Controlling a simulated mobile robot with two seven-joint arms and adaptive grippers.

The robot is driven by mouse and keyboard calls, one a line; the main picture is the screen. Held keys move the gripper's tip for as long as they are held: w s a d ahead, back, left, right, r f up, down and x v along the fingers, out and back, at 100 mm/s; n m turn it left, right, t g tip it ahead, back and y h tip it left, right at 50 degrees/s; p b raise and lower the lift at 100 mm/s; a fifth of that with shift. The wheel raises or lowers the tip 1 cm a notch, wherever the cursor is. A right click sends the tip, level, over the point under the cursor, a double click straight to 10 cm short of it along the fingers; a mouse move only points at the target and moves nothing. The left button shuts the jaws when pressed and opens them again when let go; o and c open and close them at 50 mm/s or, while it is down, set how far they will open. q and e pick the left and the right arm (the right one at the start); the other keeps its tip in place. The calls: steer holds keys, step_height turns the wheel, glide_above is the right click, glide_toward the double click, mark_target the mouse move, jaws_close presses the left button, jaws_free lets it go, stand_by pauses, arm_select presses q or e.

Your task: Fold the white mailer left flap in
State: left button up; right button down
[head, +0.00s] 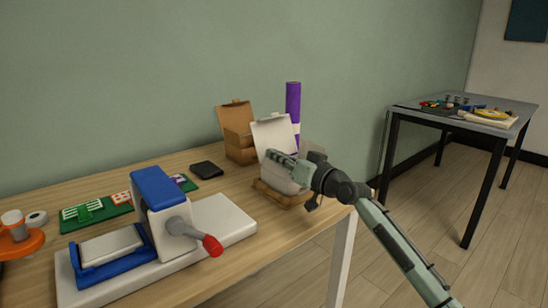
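The white mailer (273,133) stands on a wooden block or tray (271,194) near the right end of the workbench, its lid raised and tilted back. Its front and sides are mostly behind my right gripper (282,160), so the left flap cannot be made out clearly. My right arm comes in from the lower right, and the gripper lies across the front of the mailer. I cannot tell whether it touches the mailer or whether its fingers are apart. My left gripper is not in view.
A brown open box (238,142) and a purple roll (293,103) stand behind the mailer. A blue and white press with a red-knobbed lever (211,245) fills the bench front. A black box (207,168) lies left of the mailer. A second table (425,116) stands far right.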

steer(key=shift+w+d+f+m, duration=0.1)
steer(key=shift+w+d+m, duration=0.1)
steer(key=shift+m, duration=0.45)
steer(key=shift+w+d+f+m, duration=0.1)
steer(key=shift+d+m, duration=0.05)
steer(key=shift+m, duration=0.5)
steer(key=c, duration=1.8)
jaws_free()
steer(key=v, duration=1.2)
